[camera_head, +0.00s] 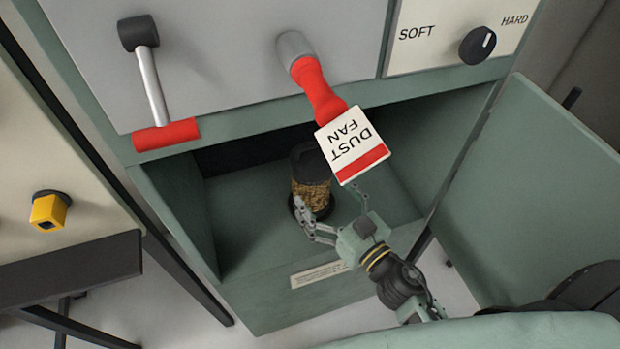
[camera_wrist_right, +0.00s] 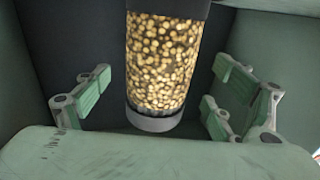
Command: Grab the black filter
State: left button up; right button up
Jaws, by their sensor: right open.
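The filter (camera_head: 311,178) stands upright inside the open green compartment. It has a black top, a black base and a see-through middle full of tan grains. In the right wrist view the filter (camera_wrist_right: 163,60) is between the spread fingers, a little beyond them, with a gap on both sides. My right gripper (camera_head: 328,212) is open in front of the filter at the compartment's mouth. It also shows in the right wrist view (camera_wrist_right: 150,98), with green finger pads left and right. My left gripper is not in view.
A red handle (camera_head: 318,90) with a "DUST FAN" tag (camera_head: 353,145) hangs above the opening, close over the filter. A red-gripped lever (camera_head: 165,135) is at the upper left. The open green door (camera_head: 545,190) stands to the right. Compartment walls (camera_head: 180,205) flank the filter.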

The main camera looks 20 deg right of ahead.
jog(key=x, duration=0.4)
jog(key=shift+f, duration=0.2)
jog(key=shift+w, duration=0.4)
jog(key=shift+w+a, duration=0.1)
jog(key=c, duration=1)
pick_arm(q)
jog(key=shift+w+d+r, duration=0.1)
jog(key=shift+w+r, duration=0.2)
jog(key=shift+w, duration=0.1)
pick_arm(e)
jog(key=c, duration=0.6)
